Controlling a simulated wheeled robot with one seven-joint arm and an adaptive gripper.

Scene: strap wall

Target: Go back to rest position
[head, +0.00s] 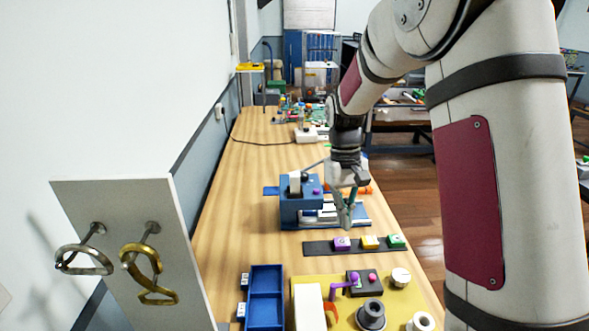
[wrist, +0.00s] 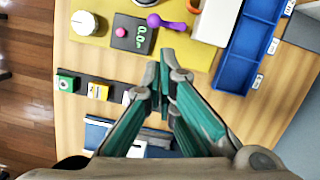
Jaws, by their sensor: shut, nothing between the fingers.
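My gripper (head: 347,217) hangs pointing down above the wooden table (head: 250,160), at the end of my arm on the right of the head view. In the wrist view my gripper (wrist: 164,62) has its two teal fingers closed together at the tips, with nothing between them. It is apart from the objects below it. A dark strip (head: 318,248) with purple, yellow and green blocks lies just beneath it.
A blue and grey device (head: 300,208) stands behind my gripper. A blue tray (head: 265,290) and a yellow mat (head: 392,300) with several parts lie at the front. The table's left middle is clear.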

